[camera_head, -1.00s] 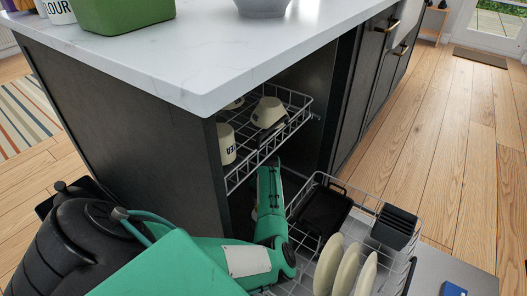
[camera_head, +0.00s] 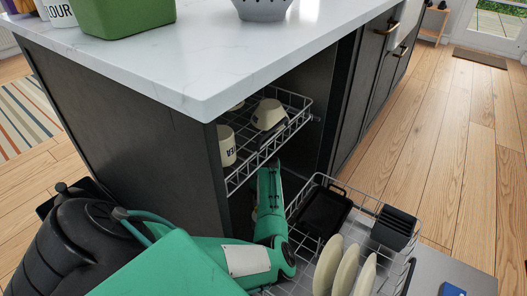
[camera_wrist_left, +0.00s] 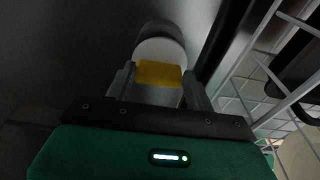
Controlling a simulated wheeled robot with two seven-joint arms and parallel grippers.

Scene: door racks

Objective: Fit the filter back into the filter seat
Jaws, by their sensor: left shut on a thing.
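The filter (camera_wrist_left: 160,50) shows in the left wrist view as a pale round body with a dark far end and a yellow part (camera_wrist_left: 159,73) nearest me. My left gripper (camera_wrist_left: 159,82) is shut on it, one finger on each side of the yellow part. In the head view my left arm reaches low into the dishwasher (camera_head: 325,120), below the upper rack, and its gripper is hidden there. The filter seat cannot be made out; the dishwasher interior around the filter is dark. My right gripper is in neither view.
The upper rack (camera_head: 268,150) holds a mug (camera_head: 227,148) and a bowl (camera_head: 267,114) above my arm. The pulled-out lower rack (camera_head: 305,250), with plates (camera_head: 344,270), a black pan (camera_head: 322,211) and a cutlery basket (camera_head: 395,228), lies close on the right. The countertop (camera_head: 200,60) overhangs.

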